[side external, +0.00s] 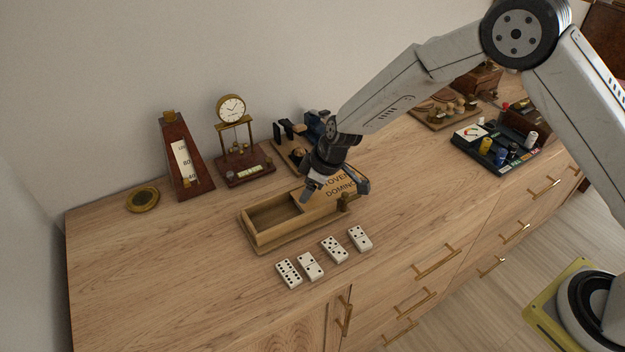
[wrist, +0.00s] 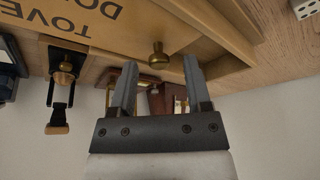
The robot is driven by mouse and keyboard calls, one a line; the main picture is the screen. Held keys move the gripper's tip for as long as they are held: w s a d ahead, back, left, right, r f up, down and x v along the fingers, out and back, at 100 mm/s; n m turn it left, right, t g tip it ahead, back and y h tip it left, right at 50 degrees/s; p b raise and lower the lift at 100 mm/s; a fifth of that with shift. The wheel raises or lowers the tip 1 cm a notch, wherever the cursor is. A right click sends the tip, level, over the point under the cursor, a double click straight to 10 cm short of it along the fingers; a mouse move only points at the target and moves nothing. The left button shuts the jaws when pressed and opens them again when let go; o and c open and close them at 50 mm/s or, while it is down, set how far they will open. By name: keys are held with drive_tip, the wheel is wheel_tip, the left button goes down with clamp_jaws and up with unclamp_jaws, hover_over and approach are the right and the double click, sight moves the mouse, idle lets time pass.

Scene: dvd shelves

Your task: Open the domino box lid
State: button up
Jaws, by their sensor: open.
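The domino box (side external: 262,238) is a long wooden tray on the cabinet top. Its left part is uncovered and looks empty. The lid (side external: 338,187), with dark lettering, covers the right part; it also shows in the wrist view (wrist: 130,22). A small brass knob (wrist: 158,56) stands by the lid. My gripper (side external: 333,193) is open and low over the lid. In the wrist view, the fingertips of my gripper (wrist: 161,61) lie on either side of the knob, apart from it in the picture. I cannot tell the exact height of the fingers.
Several white dominoes (side external: 310,266) lie in front of the box. A brass clock (side external: 231,108), a metronome (side external: 185,160) and a round brass dish (side external: 142,199) stand behind, to the left. A dark tray of small items (side external: 495,150) sits to the right. The cabinet top between is clear.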

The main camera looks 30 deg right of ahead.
drive_tip(key=shift+r, duration=0.1)
drive_tip(key=v, duration=0.7)
drive_tip(key=shift+r, duration=0.25)
drive_tip(key=shift+s+d, duration=0.15)
drive_tip(key=s+d+r+m+h, duration=0.1)
drive_tip(key=s+d+m, duration=0.3)
drive_tip(key=s+d, duration=0.4)
drive_tip(key=s+d+r+m+h, duration=0.2)
drive_tip(key=s+d+m, duration=0.3)
drive_tip(key=s, duration=0.8)
drive_tip(key=d, duration=0.3)
drive_tip(key=shift+s+r+g, duration=0.3)
drive_tip(key=shift+s, duration=0.05)
